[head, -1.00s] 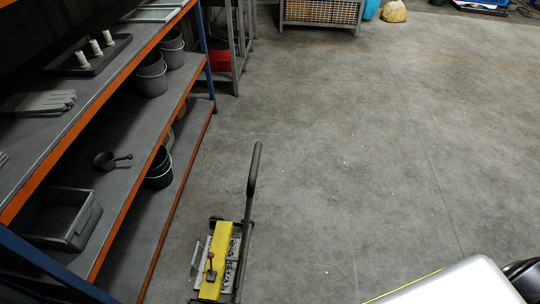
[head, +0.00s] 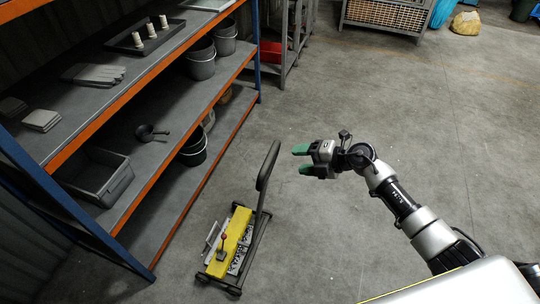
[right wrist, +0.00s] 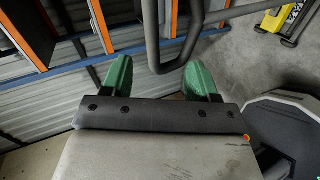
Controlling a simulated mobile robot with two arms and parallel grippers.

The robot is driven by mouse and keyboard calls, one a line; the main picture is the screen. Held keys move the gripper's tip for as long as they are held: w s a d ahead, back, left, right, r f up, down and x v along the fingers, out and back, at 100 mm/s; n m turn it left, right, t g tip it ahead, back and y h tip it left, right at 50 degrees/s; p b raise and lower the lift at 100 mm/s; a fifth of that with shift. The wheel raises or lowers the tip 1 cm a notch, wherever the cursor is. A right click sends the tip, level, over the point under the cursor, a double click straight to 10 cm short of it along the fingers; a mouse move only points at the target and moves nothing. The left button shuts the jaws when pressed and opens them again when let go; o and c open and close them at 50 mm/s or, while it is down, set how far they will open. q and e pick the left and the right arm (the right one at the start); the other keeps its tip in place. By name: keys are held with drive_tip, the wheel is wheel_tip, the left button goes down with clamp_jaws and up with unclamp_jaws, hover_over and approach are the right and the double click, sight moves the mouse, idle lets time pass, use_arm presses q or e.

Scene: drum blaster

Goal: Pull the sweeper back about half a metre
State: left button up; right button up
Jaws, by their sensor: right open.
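The sweeper (head: 231,243) stands on the concrete floor, a low yellow-topped frame with small wheels and a red-knobbed lever. Its black push handle (head: 267,166) rises from the frame, upright and slightly tilted. My right gripper (head: 298,159), with green fingertips, is open and empty just right of the handle top in the head view. In the right wrist view, the handle's dark loop (right wrist: 154,38) shows ahead of the gap between the open fingers (right wrist: 160,72); contact cannot be told. The sweeper's yellow body (right wrist: 284,17) is at that view's upper right. My left gripper is not in view.
An orange-and-blue shelf rack (head: 122,98) with buckets, a tray and a bin stands close to the left of the sweeper. A metal wire crate (head: 386,14) stands at the back. The floor (head: 400,120) right of the sweeper is largely free.

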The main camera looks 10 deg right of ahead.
sight(273, 157)
drive_tip(key=shift+n+g+h, duration=0.3)
drive_tip(key=shift+n+g, duration=0.2)
drive_tip(key=shift+n, duration=0.4)
drive_tip(key=b+x, duration=0.1)
drive_tip(key=x, duration=0.2)
drive_tip(key=r+b+x, duration=0.1)
drive_tip(key=b+x, duration=0.1)
drive_tip(key=x, duration=0.1)
drive_tip(key=b+x, duration=0.2)
drive_tip(key=x, duration=0.1)
drive_tip(key=shift+w+a+r, duration=0.3)
drive_tip(key=shift+w+r, duration=0.05)
drive_tip(key=shift+w, duration=0.05)
drive_tip(key=shift+w+a+f+b, duration=0.15)
drive_tip(key=shift+w+a+b, duration=0.1)
drive_tip(key=shift+a+b, duration=0.15)
